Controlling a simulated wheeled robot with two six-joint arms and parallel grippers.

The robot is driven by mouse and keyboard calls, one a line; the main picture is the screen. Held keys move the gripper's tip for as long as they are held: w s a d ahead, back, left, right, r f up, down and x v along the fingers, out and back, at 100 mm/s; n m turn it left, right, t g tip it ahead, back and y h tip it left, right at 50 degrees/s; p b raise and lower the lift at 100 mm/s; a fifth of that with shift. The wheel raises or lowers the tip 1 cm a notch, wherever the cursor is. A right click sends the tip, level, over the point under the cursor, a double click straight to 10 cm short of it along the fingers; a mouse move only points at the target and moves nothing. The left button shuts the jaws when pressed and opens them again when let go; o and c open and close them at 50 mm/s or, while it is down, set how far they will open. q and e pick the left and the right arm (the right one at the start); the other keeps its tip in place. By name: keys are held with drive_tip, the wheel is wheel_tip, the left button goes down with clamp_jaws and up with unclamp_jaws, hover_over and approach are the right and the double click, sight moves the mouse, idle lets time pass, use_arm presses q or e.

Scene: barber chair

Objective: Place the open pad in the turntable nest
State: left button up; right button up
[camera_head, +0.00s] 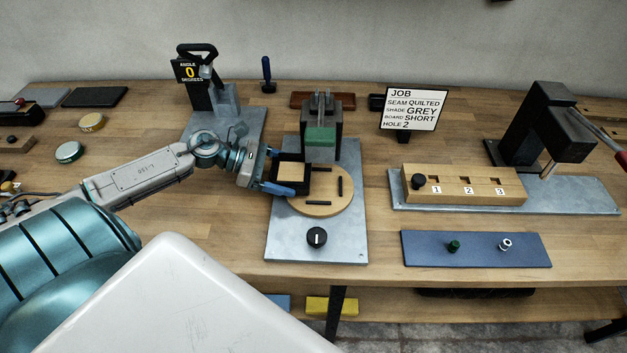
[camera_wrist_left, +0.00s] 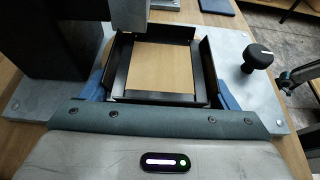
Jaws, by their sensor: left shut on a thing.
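The open pad (camera_head: 308,180) is a square black piece with raised black sides and a tan middle. My left gripper (camera_head: 284,172) is shut on it, with blue fingers at two opposite sides. The pad is over the left part of the round wooden turntable (camera_head: 322,204), whose dark bars show to its right and front. I cannot tell whether it touches the turntable. In the left wrist view the pad (camera_wrist_left: 121,62) lies between the fingers of my left gripper (camera_wrist_left: 163,92).
The turntable is on a grey metal plate (camera_head: 290,240) with a black knob (camera_head: 317,237) in front. A dark press with a green block (camera_head: 320,136) stands behind. To the right are a numbered wooden block (camera_head: 464,185) and a blue mat (camera_head: 476,262). A job sign (camera_head: 414,108) stands behind.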

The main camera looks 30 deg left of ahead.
sight(308, 172)
use_arm(q)
drive_tip(key=shift+w+d+r, duration=0.2)
drive_tip(key=shift+w+d, duration=0.4)
drive_tip(key=shift+d, duration=0.3)
drive_tip(key=shift+w+d+f, duration=0.1)
drive_tip(key=shift+w+d, duration=0.05)
drive_tip(key=shift+d, duration=0.1)
drive_tip(key=shift+w+d+p, duration=0.15)
drive_tip(key=shift+d+p, duration=0.05)
drive_tip(key=shift+p, duration=0.15)
drive_tip(key=d, duration=0.1)
drive_tip(key=w+d+p, duration=0.1)
drive_tip(key=shift+w+d, duration=0.25)
drive_tip(key=shift+d, duration=0.05)
drive_tip(key=shift+w+d+p, duration=0.2)
drive_tip(key=shift+d+p, duration=0.05)
drive_tip(key=shift+p, duration=0.15)
drive_tip(key=shift+f, duration=0.35)
drive_tip(key=shift+s+a+f, duration=0.1)
drive_tip(key=shift+f, duration=0.2)
use_arm(e)
drive_tip(key=r, duration=0.3)
drive_tip(key=shift+s+a, duration=0.1)
drive_tip(key=shift+s, duration=0.15)
drive_tip(key=shift+f, duration=0.1)
